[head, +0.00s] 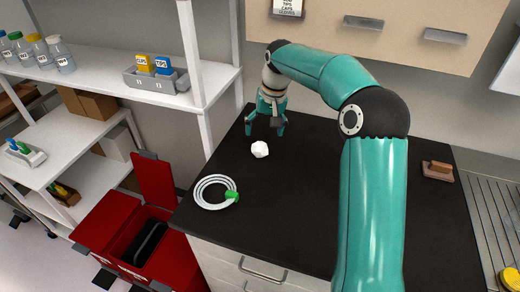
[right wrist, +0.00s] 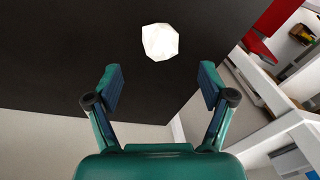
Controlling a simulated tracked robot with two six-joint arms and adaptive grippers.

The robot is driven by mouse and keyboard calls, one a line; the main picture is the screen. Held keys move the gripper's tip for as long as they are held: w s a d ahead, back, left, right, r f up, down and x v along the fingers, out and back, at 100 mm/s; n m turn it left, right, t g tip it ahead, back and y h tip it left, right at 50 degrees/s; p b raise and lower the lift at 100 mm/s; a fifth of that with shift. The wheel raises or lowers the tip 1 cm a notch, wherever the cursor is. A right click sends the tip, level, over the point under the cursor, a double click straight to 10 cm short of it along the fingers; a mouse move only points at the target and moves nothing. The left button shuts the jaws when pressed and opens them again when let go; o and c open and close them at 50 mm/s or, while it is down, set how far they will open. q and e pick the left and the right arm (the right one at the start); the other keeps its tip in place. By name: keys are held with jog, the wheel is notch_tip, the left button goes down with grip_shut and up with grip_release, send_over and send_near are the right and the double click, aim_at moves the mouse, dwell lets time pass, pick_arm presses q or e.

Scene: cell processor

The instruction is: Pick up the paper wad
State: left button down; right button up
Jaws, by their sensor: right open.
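The white crumpled paper wad (head: 260,149) lies on the black countertop (head: 300,195), near its back left part. My right gripper (head: 265,129) is just behind the wad in the head view, pointing down, apart from it. In the right wrist view the wad (right wrist: 160,41) lies beyond the two fingertips, roughly centred between them. The right gripper (right wrist: 161,88) is open and empty there. My left gripper is not in view.
A coiled white hose with a green end (head: 214,192) lies on the counter's left front. A red bin (head: 130,235) with raised lid stands left of the counter. A white shelf (head: 110,80) is at left. A brown block (head: 438,170) sits at right.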

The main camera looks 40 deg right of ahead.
aim_at(261, 143)
jog(key=shift+w+a+f+p, duration=0.15)
jog(key=shift+w+f, duration=0.1)
jog(key=shift+f, duration=1)
jog(key=shift+w+a+f+p, duration=0.1)
jog(key=shift+w+f, duration=0.1)
jog(key=shift+f, duration=1.05)
jog(key=shift+w+a+f+p, duration=0.15)
jog(key=shift+w+f, duration=0.1)
jog(key=shift+f, duration=1)
jog(key=shift+d, duration=0.1)
jog(key=c, duration=0.9)
